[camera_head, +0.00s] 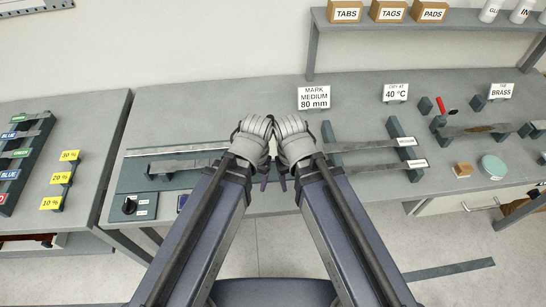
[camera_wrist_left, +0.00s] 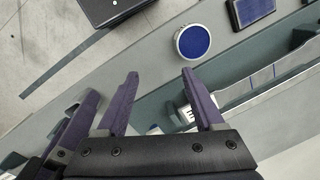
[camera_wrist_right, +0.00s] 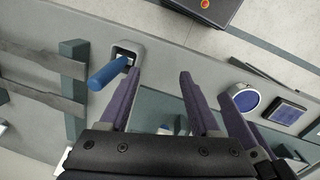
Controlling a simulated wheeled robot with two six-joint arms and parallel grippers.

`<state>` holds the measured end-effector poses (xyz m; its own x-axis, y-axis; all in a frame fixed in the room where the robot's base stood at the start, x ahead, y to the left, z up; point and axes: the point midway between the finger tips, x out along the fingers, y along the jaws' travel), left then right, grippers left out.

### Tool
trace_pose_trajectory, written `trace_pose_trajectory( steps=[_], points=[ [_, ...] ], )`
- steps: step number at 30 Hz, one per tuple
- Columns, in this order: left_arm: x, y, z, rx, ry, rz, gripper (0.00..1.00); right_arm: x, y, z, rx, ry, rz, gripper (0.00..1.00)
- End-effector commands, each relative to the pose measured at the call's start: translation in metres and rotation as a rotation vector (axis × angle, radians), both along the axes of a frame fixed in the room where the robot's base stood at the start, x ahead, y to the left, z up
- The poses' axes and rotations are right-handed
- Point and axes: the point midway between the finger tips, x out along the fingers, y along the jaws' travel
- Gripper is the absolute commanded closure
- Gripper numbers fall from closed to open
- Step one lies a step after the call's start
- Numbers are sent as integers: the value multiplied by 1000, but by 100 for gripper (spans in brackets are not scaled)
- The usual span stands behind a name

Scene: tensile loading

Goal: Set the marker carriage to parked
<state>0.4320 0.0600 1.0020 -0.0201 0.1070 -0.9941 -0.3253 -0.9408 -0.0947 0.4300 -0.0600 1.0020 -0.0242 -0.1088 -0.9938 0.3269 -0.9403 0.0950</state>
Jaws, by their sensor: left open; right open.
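My left gripper (camera_head: 263,182) and right gripper (camera_head: 284,183) are side by side over the front of the bench; their wrists and arms hide what lies behind. Both are open and empty in their wrist views (camera_wrist_left: 160,75) (camera_wrist_right: 160,76). A dark green marking station (camera_head: 125,180) with a metal strip (camera_head: 186,164) and a long scale (camera_head: 175,149) lies left of the grippers. A blue handle (camera_wrist_right: 108,73) stands in a grey block (camera_wrist_right: 128,49) in the right wrist view, apart from the right fingers. I cannot tell whether it belongs to the marker carriage, which I cannot clearly make out.
A sign (camera_head: 314,97) reads MARK MEDIUM 80 mm. A black knob (camera_head: 129,206) sits at the station's front. A blue round disc (camera_wrist_left: 193,42) and a blue square (camera_wrist_left: 254,11) lie near the grippers. A rack with strips (camera_head: 400,145) stands right.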

Motion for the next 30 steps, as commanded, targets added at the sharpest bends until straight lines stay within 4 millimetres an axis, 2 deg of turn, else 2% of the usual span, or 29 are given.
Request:
trace_pose_trajectory(
  steps=[2,6,9,12,15,22,30],
  points=[
    [25,-7,14,-18,-39,14,36,0,0,14,0,0,-1,36],
    [107,-26,50,-89,-191,70,36,0,0,48,1,0,-3,36],
    [158,-37,72,-140,-296,108,36,0,0,65,1,0,-5,36],
    [192,-43,87,-177,-370,137,36,0,0,75,1,0,-6,36],
    [206,-45,92,-197,-406,150,36,0,0,77,2,0,-7,36],
    [208,-45,88,-200,-413,153,36,0,0,72,1,0,-6,36],
    [215,-46,66,-199,-412,152,36,0,0,51,1,0,-2,36]
  ],
)
